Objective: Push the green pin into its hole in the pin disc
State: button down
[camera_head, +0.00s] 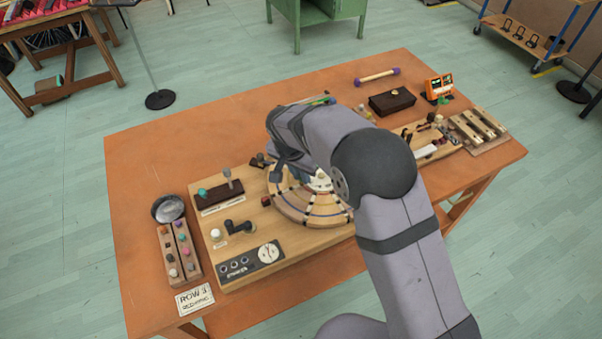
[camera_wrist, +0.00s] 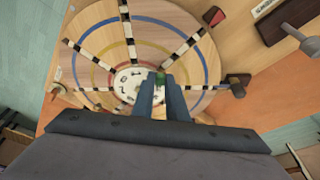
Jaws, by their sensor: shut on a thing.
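The pin disc (camera_wrist: 190,40) is a round wooden wheel with coloured rings, black-and-white striped spokes and a white centre plate. It also shows in the head view (camera_head: 294,206), partly covered by my arm. My gripper (camera_wrist: 160,82) is shut on the green pin (camera_wrist: 160,77), whose top shows between the fingertips in the wrist view. The fingertips are over the edge of the white centre. Whether the pin touches the disc, and where its hole is, I cannot tell. In the head view my arm hides the pin.
A red-tipped dark piece (camera_wrist: 214,16) and a dark block with a knob (camera_wrist: 238,82) stand at the disc's rim. A pin rack (camera_head: 180,250) and metal bowl (camera_head: 168,208) are at the left.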

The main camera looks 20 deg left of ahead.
jog(key=shift+f+b, duration=0.5)
jog(key=shift+f, duration=0.1)
dwell(0.4)
jog(key=c, duration=1.7)
grip_release()
jog(key=shift+o, duration=0.2)
jog(key=b+v, duration=0.2)
jog(key=v, duration=0.5)
jog(key=shift+r, duration=0.2)
jog(key=s+d+f+n+g, duration=0.1)
jog(key=s+d, duration=0.3)
jog(key=d, duration=1)
jog(key=s+d+g, duration=0.2)
jog(key=s+d, duration=0.2)
jog(key=d, duration=1)
jog(key=s+d+f+n, duration=0.1)
jog(key=s+d+f, duration=0.1)
jog(key=s+d, duration=0.4)
jog(key=s, duration=0.4)
jog(key=shift+f+y, duration=0.2)
jog(key=shift+y, duration=0.1)
